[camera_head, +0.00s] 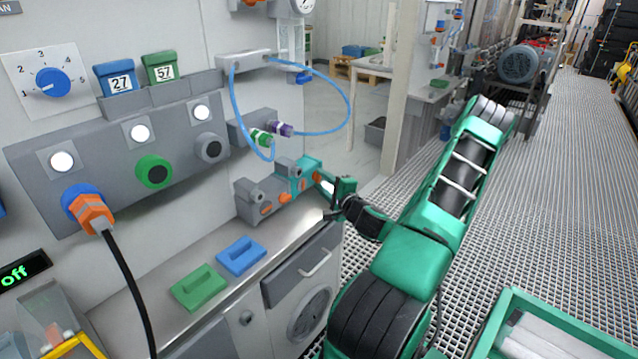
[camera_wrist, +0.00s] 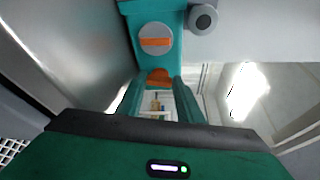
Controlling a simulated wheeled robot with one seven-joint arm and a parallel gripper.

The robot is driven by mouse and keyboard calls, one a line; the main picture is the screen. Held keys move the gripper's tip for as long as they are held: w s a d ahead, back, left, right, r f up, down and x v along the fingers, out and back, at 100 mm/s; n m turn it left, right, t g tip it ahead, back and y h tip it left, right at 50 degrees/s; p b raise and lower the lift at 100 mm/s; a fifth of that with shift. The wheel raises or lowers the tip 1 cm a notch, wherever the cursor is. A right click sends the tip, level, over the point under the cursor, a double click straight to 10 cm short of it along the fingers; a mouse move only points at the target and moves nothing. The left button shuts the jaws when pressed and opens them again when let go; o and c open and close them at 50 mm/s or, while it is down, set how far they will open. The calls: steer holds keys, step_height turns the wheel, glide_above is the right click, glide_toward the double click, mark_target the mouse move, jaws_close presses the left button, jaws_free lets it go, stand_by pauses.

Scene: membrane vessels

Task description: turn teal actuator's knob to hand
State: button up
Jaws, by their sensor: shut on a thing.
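My gripper (camera_head: 329,186) reaches the actuator from the right. In the wrist view my gripper's fingers (camera_wrist: 159,84) are shut on an orange knob (camera_wrist: 158,75) just below the dial. Only the knob's upper part shows, so I cannot tell its setting.
A green block (camera_head: 198,288) and a blue block (camera_head: 241,256) lie on the bench. A grated floor (camera_head: 560,210) is open to the right.

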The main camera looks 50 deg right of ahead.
steer(key=shift+a+f+n, duration=0.1)
steer(key=shift+f+n, duration=0.05)
steer(key=shift+n, duration=0.25)
steer(key=o, duration=1.1)
steer(key=shift+s, duration=0.1)
